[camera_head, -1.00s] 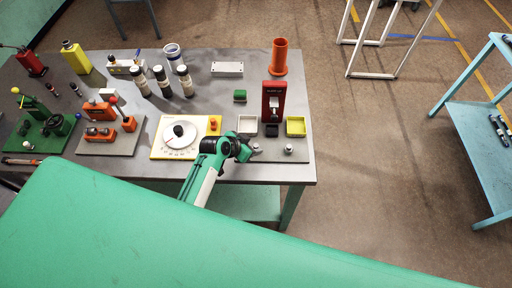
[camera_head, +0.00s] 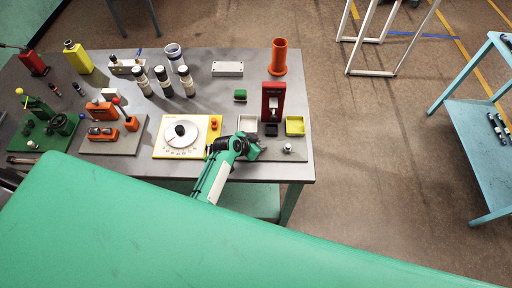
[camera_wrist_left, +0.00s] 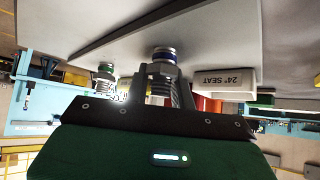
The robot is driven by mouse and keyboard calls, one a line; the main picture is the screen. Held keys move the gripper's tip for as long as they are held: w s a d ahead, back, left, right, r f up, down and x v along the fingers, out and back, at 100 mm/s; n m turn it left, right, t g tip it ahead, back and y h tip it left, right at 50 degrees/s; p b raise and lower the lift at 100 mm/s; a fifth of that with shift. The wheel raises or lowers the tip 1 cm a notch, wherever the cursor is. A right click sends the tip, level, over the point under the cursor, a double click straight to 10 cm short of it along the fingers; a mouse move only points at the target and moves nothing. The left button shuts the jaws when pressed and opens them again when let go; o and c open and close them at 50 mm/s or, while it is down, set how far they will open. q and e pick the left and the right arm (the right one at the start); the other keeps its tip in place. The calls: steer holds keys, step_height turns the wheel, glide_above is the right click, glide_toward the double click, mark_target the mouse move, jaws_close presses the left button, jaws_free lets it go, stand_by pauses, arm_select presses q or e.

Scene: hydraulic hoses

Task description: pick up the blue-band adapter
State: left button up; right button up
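The blue-band adapter (camera_wrist_left: 163,55) is in the middle of the left wrist view, metallic with a blue ring. My left gripper (camera_wrist_left: 163,82) has one finger on each side of its lower part in that picture; I cannot tell whether the fingers touch it. In the head view my left gripper (camera_head: 254,151) is over the left part of the grey plate (camera_head: 271,154) and hides this adapter. A green-band adapter (camera_wrist_left: 105,73) stands to the left in the wrist view; an adapter (camera_head: 288,148) shows right of the gripper in the head view. My right gripper is not in view.
A red stand (camera_head: 272,101), a white tray (camera_head: 248,124) and a yellow tray (camera_head: 295,125) are close behind the gripper. A yellow plate with a dial (camera_head: 182,133) lies left of it. Floor is open right of the table.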

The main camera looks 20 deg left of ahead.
arm_select(q)
jaws_close()
steer(key=shift+r, duration=0.1)
step_height(320, 180, up, 20)
steer(key=b, duration=0.5)
steer(key=s+a+f+n+t+y+b, duration=0.1)
steer(key=s+a+n+y+b, duration=0.1)
steer(key=s+a+n+b, duration=0.3)
steer(key=s+a+f+n+y+b, duration=0.1)
steer(key=s+f+y+b, duration=0.15)
steer(key=s, duration=0.55)
steer(key=w+d+r+m+h+p, duration=0.1)
steer(key=w+d+m+h+p, duration=0.1)
steer(key=w, duration=0.4)
steer(key=w+d+r+m+g+h+p, duration=0.1)
steer(key=w+d+r+m+h+p, duration=0.1)
steer(key=w+d+m+p, duration=0.2)
steer(key=w+p, duration=0.1)
steer(key=w, duration=0.2)
steer(key=shift+r+h, duration=0.15)
steer(key=shift+h, duration=0.2)
